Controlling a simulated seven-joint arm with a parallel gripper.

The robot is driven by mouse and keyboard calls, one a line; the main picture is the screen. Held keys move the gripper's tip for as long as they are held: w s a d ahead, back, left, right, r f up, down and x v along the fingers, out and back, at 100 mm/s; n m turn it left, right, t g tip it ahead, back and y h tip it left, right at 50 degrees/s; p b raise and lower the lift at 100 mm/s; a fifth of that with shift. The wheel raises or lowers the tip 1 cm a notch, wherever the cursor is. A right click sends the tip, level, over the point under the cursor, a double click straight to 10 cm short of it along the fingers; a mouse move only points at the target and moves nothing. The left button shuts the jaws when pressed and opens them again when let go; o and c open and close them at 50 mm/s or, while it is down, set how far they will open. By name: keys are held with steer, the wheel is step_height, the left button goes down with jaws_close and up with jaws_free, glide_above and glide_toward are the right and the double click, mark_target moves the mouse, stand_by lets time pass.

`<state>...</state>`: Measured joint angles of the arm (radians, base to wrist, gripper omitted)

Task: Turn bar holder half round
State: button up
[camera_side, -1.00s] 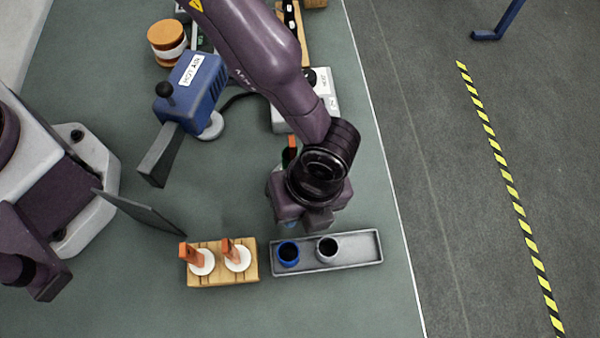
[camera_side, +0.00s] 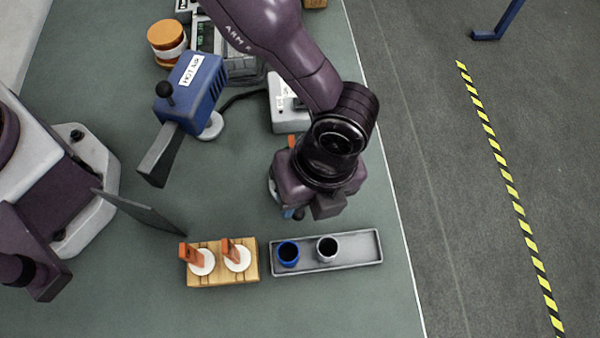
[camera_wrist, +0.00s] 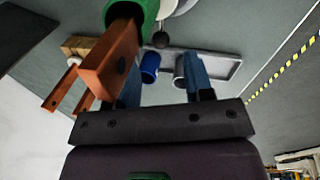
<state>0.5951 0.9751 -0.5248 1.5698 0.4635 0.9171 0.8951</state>
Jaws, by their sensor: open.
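The bar holder shows in the wrist view as a green collar (camera_wrist: 148,14) with an orange-brown bar (camera_wrist: 108,66) through it, a white round base partly in frame and a dark ball knob (camera_wrist: 161,40). The bar reaches close to the left finger; I cannot tell whether they touch. In the side view my gripper hides most of the holder; an orange bar end (camera_side: 292,141) and a sliver of white base show. My gripper (camera_wrist: 165,78) is open, with two blue fingers apart and nothing held between them. It also shows in the side view (camera_side: 305,208).
A grey tray (camera_side: 358,248) in front of my gripper holds a blue cup (camera_side: 288,254) and a dark grey cup (camera_side: 327,249). Left of it, a wooden block (camera_side: 220,275) carries two white discs with orange bars. A blue hot-air unit (camera_side: 190,95) stands behind left.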

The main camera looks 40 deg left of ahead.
step_height(320, 180, up, 8)
steer(key=w, duration=0.1)
steer(key=shift+w+d+f, duration=0.15)
steer(key=shift+d, duration=0.25)
steer(key=w+a+r+n+t, duration=0.25)
steer(key=a+r+n, duration=0.35)
steer(key=a+r, duration=0.3)
steer(key=w+a+r+n+t, duration=0.1)
steer(key=w+a+r+n, duration=0.2)
steer(key=a+r+n, duration=0.55)
steer(key=s+a+r+n+t, duration=0.1)
steer(key=s+a+n+t, duration=0.1)
steer(key=s+a+n, duration=0.3)
steer(key=s+a+r+n+t+h, duration=0.1)
steer(key=s+a+n, duration=0.4)
steer(key=a, duration=0.9)
steer(key=shift+s+r+t, duration=0.3)
steer(key=shift+s+t, duration=0.15)
